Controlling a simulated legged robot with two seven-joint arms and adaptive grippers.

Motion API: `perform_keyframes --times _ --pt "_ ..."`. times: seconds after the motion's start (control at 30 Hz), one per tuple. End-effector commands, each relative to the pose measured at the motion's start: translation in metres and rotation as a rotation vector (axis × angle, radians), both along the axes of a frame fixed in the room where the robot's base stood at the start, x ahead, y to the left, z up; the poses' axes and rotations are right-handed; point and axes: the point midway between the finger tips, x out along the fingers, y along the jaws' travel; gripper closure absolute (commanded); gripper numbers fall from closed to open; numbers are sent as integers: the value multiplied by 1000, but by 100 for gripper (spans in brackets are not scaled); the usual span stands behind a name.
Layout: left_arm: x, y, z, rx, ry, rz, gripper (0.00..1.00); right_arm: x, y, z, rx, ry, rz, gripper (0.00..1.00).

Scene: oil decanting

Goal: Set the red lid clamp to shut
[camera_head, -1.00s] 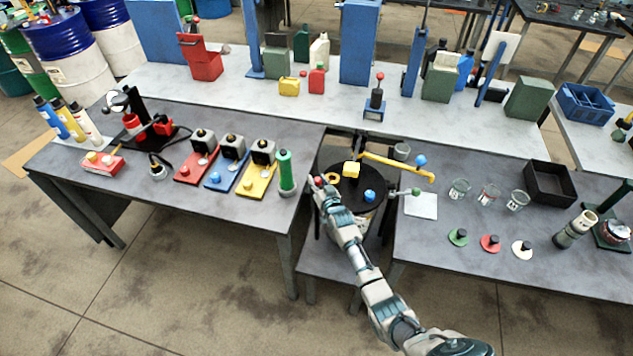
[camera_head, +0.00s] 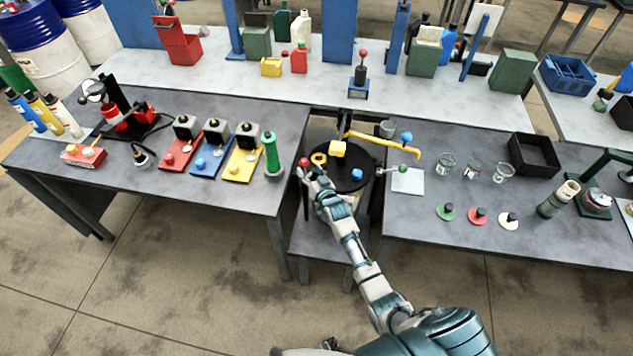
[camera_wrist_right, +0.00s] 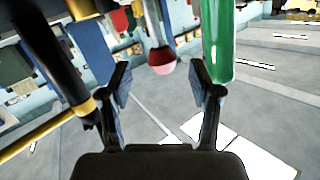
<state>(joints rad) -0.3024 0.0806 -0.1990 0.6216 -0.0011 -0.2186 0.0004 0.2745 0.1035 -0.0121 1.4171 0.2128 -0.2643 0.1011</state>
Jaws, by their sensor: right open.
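The red lid clamp shows as a red ball knob (camera_head: 303,162) at the left edge of the drum's black lid (camera_head: 345,178). A yellow block (camera_head: 338,148) and a blue knob (camera_head: 357,174) are also on the lid. My right gripper (camera_head: 309,175) is at the lid's left rim, close to the red knob. In the right wrist view the red knob (camera_wrist_right: 162,61) hangs on a pale rod between and beyond the two open fingers (camera_wrist_right: 163,92). I see no finger touching it. The clamp's base is hard to make out. My left gripper is out of view.
A green cylinder (camera_head: 271,154) stands on the left table's right edge, close to my right gripper; it also shows beside the right finger in the wrist view (camera_wrist_right: 217,40). A yellow bar (camera_head: 385,143) reaches over behind the lid.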

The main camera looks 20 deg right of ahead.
Motion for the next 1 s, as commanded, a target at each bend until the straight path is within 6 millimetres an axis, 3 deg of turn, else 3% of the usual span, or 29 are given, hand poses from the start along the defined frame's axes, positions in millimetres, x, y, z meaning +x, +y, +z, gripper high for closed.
perform_keyframes --times 0.2,0.4,1.0 --pt "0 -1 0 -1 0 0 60 -45 -2 5 0 3 0 37" --pt "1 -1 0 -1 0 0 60 -65 -3 7 0 4 -1 37" --pt "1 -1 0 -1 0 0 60 -68 -2 5 0 9 0 37"
